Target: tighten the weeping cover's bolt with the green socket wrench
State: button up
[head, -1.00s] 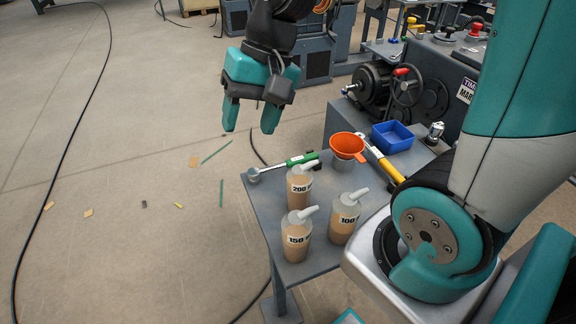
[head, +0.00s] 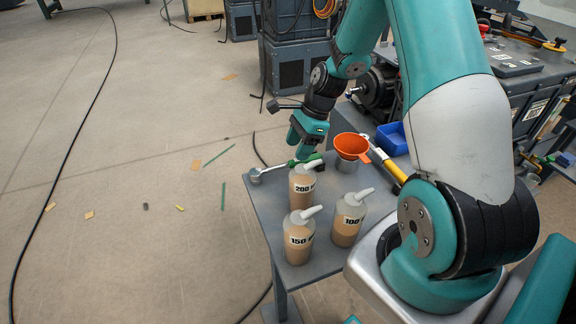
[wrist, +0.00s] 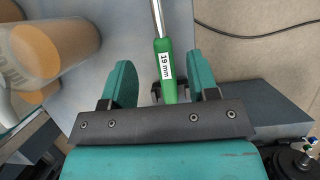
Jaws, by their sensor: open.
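The green socket wrench (head: 290,164) lies on the small grey table, its metal head pointing left past the bottles. In the wrist view its green handle (wrist: 165,72) carries a "19 mm" label, with the shaft running up. My gripper (head: 303,152) is over the handle. In the wrist view my gripper (wrist: 167,82) is open, one teal finger on each side of the handle, with a gap on both sides. I cannot tell how far the fingers are above the table. The cover and its bolt are not identifiable in these views.
Bottles marked 200 (head: 303,190), 150 (head: 299,240) and 100 (head: 347,220) stand close by on the table (head: 262,200). An orange funnel (head: 351,146), a yellow-handled tool (head: 392,170) and a blue bin (head: 393,138) are to the right.

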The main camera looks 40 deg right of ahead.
aim_at(289, 162)
jog(key=x, duration=0.7)
jog(key=shift+w+r+p, duration=0.1)
jog(key=shift+w+p, duration=0.05)
jog(key=shift+p, duration=0.15)
grip_shut()
